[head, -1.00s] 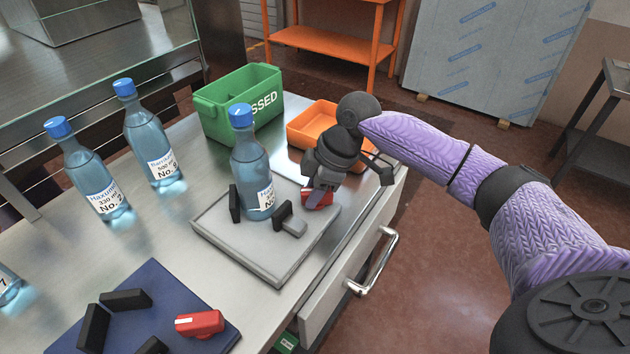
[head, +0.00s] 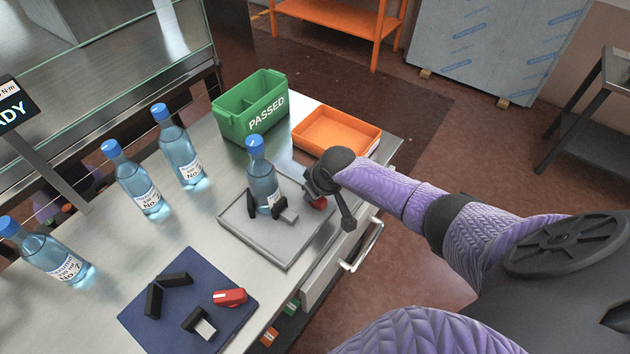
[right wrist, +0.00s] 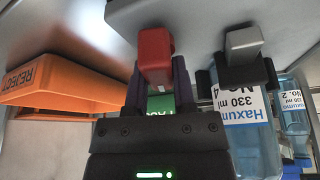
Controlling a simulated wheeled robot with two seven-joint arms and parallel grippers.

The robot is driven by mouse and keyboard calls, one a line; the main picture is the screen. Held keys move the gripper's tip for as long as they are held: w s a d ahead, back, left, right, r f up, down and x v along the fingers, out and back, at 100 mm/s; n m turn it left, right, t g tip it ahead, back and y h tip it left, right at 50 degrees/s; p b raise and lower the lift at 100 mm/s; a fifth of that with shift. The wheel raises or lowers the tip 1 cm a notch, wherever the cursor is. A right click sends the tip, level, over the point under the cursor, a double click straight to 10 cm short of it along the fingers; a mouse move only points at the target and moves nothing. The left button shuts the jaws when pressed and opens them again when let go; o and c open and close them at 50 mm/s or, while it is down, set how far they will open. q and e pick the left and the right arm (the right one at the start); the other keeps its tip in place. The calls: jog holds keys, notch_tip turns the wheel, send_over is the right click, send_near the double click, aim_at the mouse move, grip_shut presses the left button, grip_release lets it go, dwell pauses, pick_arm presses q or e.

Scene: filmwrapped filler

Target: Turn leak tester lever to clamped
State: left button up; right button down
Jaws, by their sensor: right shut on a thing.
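The leak tester appears to be the grey plate (head: 290,250) near the table's right edge. A blue-capped bottle (head: 262,185) stands upright on it between black pads. Its red lever (head: 319,203) is at the plate's right side, partly hidden by my right gripper (head: 325,190). In the right wrist view my right gripper (right wrist: 157,85) has its two dark fingers on either side of the red lever (right wrist: 155,50), shut on it. The labelled bottle (right wrist: 246,125) shows at right there, beside a black pad and grey block. My left gripper is not in view.
A blue plate (head: 165,330) with black pads and another red lever (head: 230,297) lies at front. Several bottles (head: 140,185) stand at left. A green PASSED bin (head: 235,125) and an orange tray (head: 310,145), marked REJECT in the wrist view, are behind the tester. A drawer handle (head: 365,245) juts out.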

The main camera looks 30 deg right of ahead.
jog(key=m+h+p, duration=0.1)
jog(key=m+p, duration=0.1)
jog(key=shift+r+m, duration=0.2)
jog(key=shift+m, duration=0.2)
jog(key=shift+d+f+m+h+p, duration=0.15)
jog(key=shift+m+h+p, duration=0.5)
jog(key=shift+m, duration=0.75)
jog(key=shift+c, duration=2.2)
grip_release()
jog(key=p+v, duration=0.7)
jog(key=v, duration=0.3)
jog(key=shift+w, duration=0.15)
